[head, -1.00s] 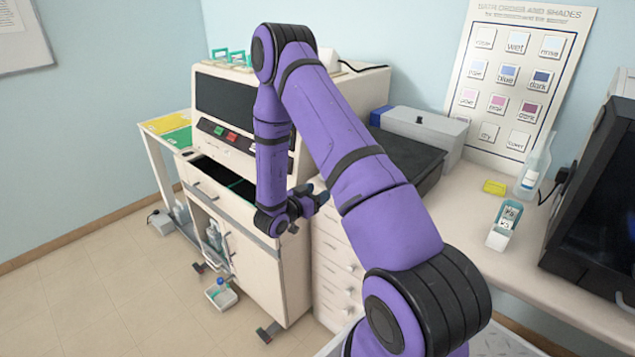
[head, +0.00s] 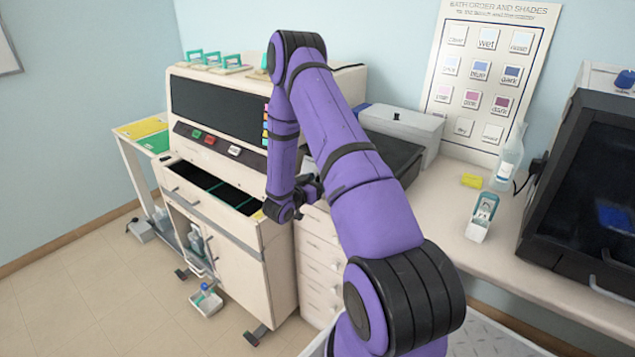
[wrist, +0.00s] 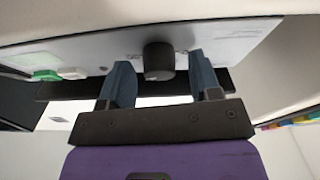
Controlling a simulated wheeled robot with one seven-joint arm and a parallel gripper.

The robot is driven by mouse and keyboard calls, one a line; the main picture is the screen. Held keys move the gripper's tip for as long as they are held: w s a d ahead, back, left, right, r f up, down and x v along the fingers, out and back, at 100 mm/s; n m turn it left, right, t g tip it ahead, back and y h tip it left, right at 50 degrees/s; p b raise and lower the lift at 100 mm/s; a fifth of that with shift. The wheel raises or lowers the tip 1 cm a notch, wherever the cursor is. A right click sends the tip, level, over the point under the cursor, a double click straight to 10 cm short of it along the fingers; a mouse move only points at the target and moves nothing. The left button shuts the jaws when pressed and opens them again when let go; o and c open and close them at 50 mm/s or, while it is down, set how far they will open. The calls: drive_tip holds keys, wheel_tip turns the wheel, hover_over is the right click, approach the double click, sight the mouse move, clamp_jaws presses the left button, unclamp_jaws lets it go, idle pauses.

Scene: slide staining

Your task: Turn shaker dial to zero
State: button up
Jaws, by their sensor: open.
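In the wrist view a black round dial (wrist: 158,60) sticks out of a pale panel (wrist: 225,45). My gripper (wrist: 162,80) is open, with one blue-grey finger on each side of the dial; gaps show on both sides. I cannot tell whether the fingertips reach past its face. No dial marks are readable. In the head view my gripper (head: 312,188) is partly hidden by my purple arm, near the bench drawers. A dark-topped unit (head: 395,155) stands on the bench behind my arm; its front is mostly hidden.
A green button (wrist: 46,75) and a white button (wrist: 72,73) sit left on the panel. The large staining machine (head: 215,105) has an open dark drawer left of my arm. A grey box (head: 405,125) and a small white-teal container (head: 482,215) are on the bench.

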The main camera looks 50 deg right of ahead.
drive_tip(key=shift+d, duration=0.15)
drive_tip(key=shift+c, duration=0.5)
drive_tip(key=c, duration=0.8)
drive_tip(key=shift+c, duration=0.2)
